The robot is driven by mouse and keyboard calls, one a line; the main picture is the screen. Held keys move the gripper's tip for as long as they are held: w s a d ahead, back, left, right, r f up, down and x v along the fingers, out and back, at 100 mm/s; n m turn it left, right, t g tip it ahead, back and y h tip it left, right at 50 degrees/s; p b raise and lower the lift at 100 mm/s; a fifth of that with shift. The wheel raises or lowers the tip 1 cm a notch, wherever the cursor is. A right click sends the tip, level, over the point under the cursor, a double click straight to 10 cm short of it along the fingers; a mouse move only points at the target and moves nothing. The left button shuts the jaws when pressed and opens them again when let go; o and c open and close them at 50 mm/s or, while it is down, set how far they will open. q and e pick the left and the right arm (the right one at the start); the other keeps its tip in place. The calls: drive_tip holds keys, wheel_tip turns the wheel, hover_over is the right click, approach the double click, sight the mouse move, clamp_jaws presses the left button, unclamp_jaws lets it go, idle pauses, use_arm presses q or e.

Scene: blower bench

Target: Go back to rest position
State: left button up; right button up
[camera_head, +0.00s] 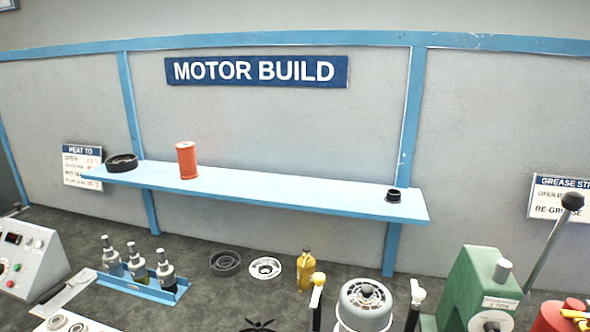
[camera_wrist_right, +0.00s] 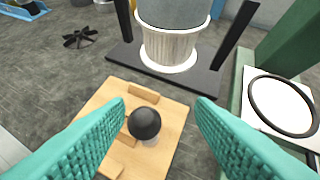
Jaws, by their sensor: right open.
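In the right wrist view my right gripper (camera_wrist_right: 160,108) is open, with its two teal ribbed fingers wide apart. Nothing is held between them. Below the gap, a black round knob (camera_wrist_right: 144,122) stands on a light wooden board (camera_wrist_right: 172,116) with small wooden blocks. Neither finger appears to touch the knob. Neither gripper shows in the head view, and my left gripper is out of sight.
A motor (camera_head: 365,302) stands between black posts, beside a green press (camera_head: 470,285) with a raised lever. Bottles in a blue rack (camera_head: 135,288), dark ring (camera_head: 225,263) and yellow bottle (camera_head: 306,270) occupy the bench. A blue shelf (camera_head: 290,190) runs above.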

drive_tip(key=s+f+g+h, duration=0.1)
drive_tip(key=s+f+g, duration=0.15)
drive_tip(key=s, duration=0.75)
drive_tip(key=s+f+g, duration=0.2)
drive_tip(key=s+g, duration=0.1)
drive_tip(key=s, duration=0.7)
wheel_tip(320, 180, down, 26)
drive_tip(key=g, duration=0.2)
drive_tip(key=s+d+f, duration=0.2)
drive_tip(key=s+f, duration=1.4)
drive_tip(key=s, duration=0.1)
drive_tip(key=shift+d+f+n+g+b, duration=0.3)
drive_tip(key=shift+d+f+g+b, duration=0.05)
drive_tip(key=shift+d+f, duration=0.05)
drive_tip(key=shift+s, duration=0.1)
